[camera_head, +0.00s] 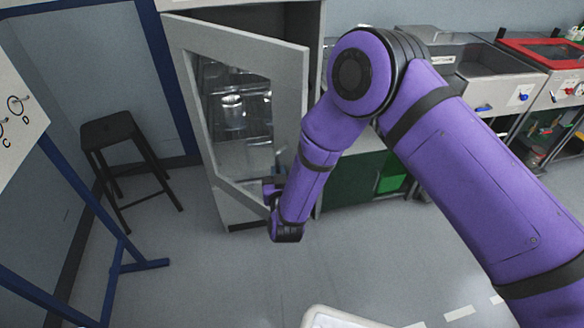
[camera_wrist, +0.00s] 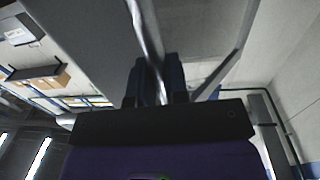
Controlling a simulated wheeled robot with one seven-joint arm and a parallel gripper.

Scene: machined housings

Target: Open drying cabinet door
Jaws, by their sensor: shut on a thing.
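The drying cabinet door (camera_head: 207,112) is a pale grey frame with a glass window. It stands partly open, with its left side at the cabinet and its right edge swung out towards me. Metal vessels show through the glass. The drying cabinet (camera_head: 270,16) shows a dark gap above the door. My gripper (camera_head: 271,190) is at the door's lower right edge, partly hidden by my wrist. In the wrist view my gripper (camera_wrist: 155,85) is shut on a shiny metal bar, the door handle (camera_wrist: 146,35). The handle is hidden in the head view.
A black stool (camera_head: 110,130) stands left of the cabinet. A blue-framed board stand (camera_head: 85,190) is at the far left. Grey machines (camera_head: 490,70) and a red-topped unit (camera_head: 545,48) line the right. The floor (camera_head: 220,270) before the door is clear.

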